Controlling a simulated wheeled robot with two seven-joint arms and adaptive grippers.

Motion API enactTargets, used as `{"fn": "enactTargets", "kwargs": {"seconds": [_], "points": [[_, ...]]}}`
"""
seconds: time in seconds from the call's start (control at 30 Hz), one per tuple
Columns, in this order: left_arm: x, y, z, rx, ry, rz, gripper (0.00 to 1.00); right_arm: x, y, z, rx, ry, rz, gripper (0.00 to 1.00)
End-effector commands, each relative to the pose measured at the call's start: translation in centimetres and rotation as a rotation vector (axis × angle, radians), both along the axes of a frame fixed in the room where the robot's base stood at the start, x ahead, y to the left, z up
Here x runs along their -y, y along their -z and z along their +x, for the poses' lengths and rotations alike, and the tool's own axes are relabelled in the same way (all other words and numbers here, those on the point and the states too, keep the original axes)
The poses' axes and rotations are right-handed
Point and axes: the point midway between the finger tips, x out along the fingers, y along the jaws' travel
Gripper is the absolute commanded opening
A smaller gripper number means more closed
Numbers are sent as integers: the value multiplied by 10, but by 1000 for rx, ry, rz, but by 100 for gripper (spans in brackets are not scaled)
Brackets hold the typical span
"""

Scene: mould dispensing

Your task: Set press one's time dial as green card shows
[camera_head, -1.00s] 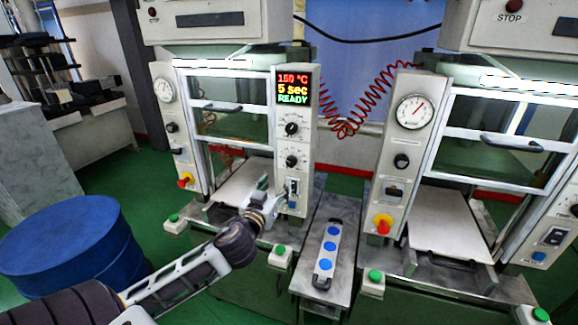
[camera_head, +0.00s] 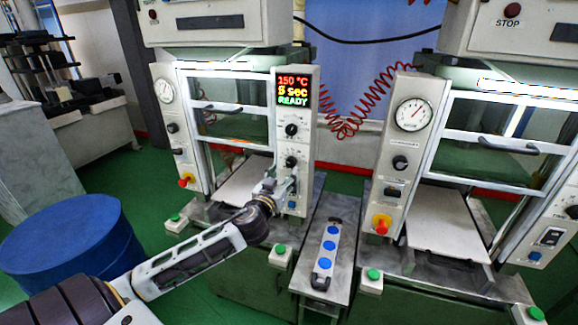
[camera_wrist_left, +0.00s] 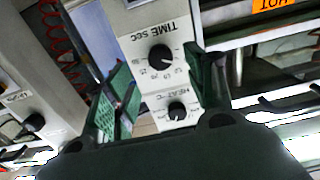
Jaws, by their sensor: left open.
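Press one's control panel (camera_head: 294,211) stands at the left press. Its display (camera_head: 294,91) reads about 150 °C, 5 sec, READY. The lower dial (camera_head: 291,161) is the time dial; in the left wrist view the black TIME sec dial (camera_wrist_left: 162,57) appears upside down, its pointer setting not clear. The HEAT °C dial (camera_wrist_left: 177,111) is the upper knob (camera_head: 291,129). My left gripper (camera_head: 281,179) is open just below the time dial; its green fingers (camera_wrist_left: 158,62) lie either side of that dial, apparently not touching it. No green card is visible. My right gripper is not in view.
A switch box with blue buttons (camera_head: 329,248) lies on the table between the presses. The second press panel (camera_head: 398,160) stands to the right. A blue drum (camera_head: 65,245) is at the left. A red coiled hose (camera_head: 350,125) hangs behind.

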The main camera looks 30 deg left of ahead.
Motion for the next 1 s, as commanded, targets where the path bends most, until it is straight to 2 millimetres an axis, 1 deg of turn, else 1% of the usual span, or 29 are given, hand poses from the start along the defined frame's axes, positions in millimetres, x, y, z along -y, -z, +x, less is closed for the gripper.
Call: {"fn": "enactTargets", "kwargs": {"seconds": [0.7, 1.0], "points": [[-11, -1, 46, 0, 0, 0, 55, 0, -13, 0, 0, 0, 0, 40], [-14, -1, 58, 0, 0, 1, 55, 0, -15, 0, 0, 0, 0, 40]]}}
